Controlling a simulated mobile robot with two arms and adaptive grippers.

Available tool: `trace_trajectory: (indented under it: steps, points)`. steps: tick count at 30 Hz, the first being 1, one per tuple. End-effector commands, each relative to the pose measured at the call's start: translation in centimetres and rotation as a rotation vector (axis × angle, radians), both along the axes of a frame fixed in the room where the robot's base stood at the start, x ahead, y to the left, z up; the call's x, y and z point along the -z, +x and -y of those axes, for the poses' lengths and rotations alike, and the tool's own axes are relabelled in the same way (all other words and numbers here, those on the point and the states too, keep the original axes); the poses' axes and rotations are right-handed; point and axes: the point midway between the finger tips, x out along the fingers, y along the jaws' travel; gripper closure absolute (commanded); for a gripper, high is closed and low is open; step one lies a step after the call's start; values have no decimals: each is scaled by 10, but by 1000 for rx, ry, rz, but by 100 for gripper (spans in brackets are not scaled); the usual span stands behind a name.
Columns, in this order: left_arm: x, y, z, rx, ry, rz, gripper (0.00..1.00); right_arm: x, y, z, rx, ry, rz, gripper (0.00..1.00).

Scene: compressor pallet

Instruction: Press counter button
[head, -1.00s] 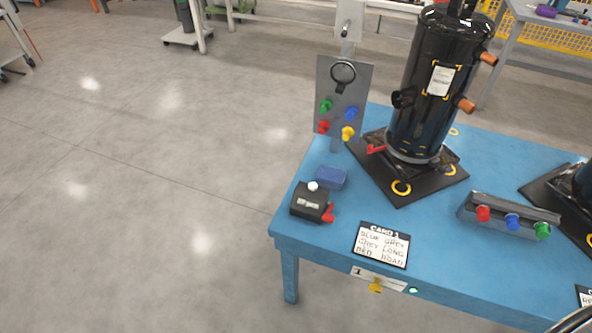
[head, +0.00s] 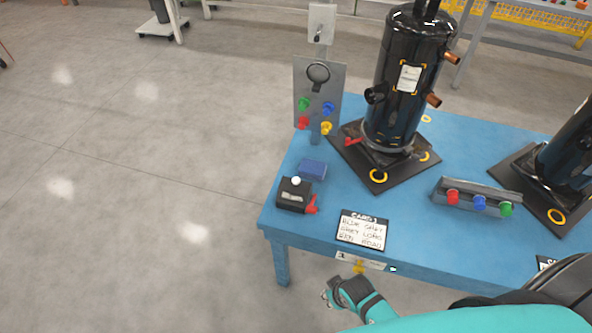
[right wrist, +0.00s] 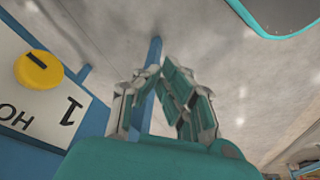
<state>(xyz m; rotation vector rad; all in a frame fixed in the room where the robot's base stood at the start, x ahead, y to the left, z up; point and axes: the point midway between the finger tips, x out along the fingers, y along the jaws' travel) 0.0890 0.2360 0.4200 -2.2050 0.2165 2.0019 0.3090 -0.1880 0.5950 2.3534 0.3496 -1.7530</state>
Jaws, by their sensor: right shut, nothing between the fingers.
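The counter is a small black box (head: 291,197) with a white round button (head: 296,181) on top and a red lever (head: 312,205) on its right side. It stands at the near left corner of the blue table (head: 400,232). My right gripper (head: 331,293) is in front of the table edge, below and apart from the counter. In the right wrist view its fingers (right wrist: 164,88) are together with nothing between them. The counter does not show in that view. My left gripper is not in view.
A blue block (head: 312,169) lies behind the counter. A card (head: 362,230) lies to its right. A yellow knob (right wrist: 38,72) and white label (right wrist: 40,110) are on the table's front edge. A panel (head: 316,90) and black compressor (head: 408,75) stand behind.

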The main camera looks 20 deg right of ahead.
Motion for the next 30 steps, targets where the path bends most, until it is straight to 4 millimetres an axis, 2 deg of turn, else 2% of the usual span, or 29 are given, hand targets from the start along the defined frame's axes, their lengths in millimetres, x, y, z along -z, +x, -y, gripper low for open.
trace_trajectory:
  steps: [1, 3, 6, 8, 11, 12, 16, 21, 25, 30]
  points:
    - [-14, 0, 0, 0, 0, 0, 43, -40, 14, -6, -19, 9, 26, 100]
    - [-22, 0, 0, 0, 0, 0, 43, -80, 31, -15, -54, 21, 57, 100]
    - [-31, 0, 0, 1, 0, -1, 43, -132, 58, -31, -135, 40, 110, 100]
    - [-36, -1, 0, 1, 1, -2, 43, -158, 76, -44, -208, 52, 151, 100]
    - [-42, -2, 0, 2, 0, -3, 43, -196, 115, -66, -377, 62, 233, 100]
    - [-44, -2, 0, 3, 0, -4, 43, -210, 133, -75, -458, 58, 271, 100]
    - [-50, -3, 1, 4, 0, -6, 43, -245, 185, -85, -706, 16, 364, 100]
    - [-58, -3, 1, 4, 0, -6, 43, -288, 243, -63, -921, -79, 435, 100]
    - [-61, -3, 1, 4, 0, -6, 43, -311, 270, -40, -996, -134, 457, 100]
    - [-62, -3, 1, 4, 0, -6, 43, -323, 283, -26, -1029, -163, 468, 100]
